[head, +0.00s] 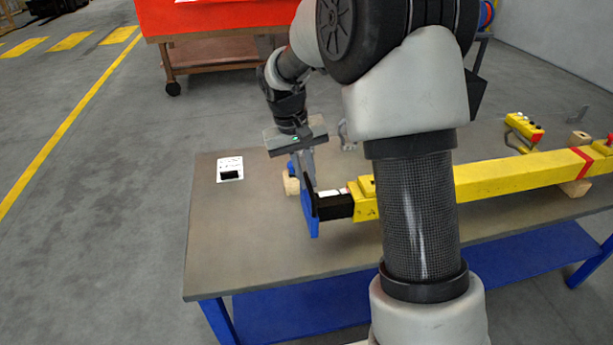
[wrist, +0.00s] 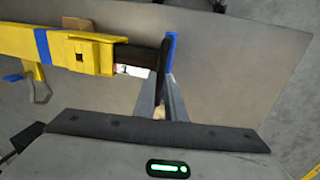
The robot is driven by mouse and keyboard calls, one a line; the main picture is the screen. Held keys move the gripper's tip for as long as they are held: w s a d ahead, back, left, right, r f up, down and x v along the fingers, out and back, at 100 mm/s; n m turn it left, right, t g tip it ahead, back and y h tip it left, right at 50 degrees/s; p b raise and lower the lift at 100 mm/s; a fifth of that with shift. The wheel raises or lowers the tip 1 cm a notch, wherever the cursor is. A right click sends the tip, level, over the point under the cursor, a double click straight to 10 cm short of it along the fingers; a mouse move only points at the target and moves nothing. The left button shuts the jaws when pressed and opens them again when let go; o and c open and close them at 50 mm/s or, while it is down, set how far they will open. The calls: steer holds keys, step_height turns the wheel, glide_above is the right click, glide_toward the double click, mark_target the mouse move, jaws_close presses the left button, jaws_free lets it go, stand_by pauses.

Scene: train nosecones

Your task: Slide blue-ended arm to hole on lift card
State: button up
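The blue-ended arm (head: 335,206) is a black bar coming out of the left end of a yellow beam (head: 530,169), with an upright black and blue end plate (head: 311,212). A short stretch of bar shows between plate and yellow sleeve. A white label lies along it, seen in the wrist view (wrist: 131,70); its print is too small to read. My gripper (head: 308,185) reaches down from above. In the wrist view its fingers (wrist: 163,80) stand on both sides of the end plate (wrist: 169,52) and appear shut on it. Any hole is too small to make out.
A white card with a black patch (head: 230,169) lies on the grey table (head: 235,245), left of the plate. A wooden block (head: 291,184) sits behind the plate. A yellow control box (head: 524,126) stands at the back right. The table's left part is mostly clear.

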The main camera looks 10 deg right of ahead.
jaws_close()
steer(key=shift+a, duration=0.1)
steer(key=a+p, duration=0.2)
steer(key=a, duration=1.4)
steer(key=o, duration=0.6)
jaws_free()
steer(key=a+r, duration=0.1)
steer(key=r, duration=0.4)
steer(key=a+r+p, duration=0.1)
steer(key=r, duration=0.5)
steer(key=a+r, duration=0.1)
steer(key=r, duration=0.5)
steer(key=shift+a+r+p, duration=0.1)
steer(key=shift+a+p, duration=0.05)
steer(key=shift+p, duration=0.25)
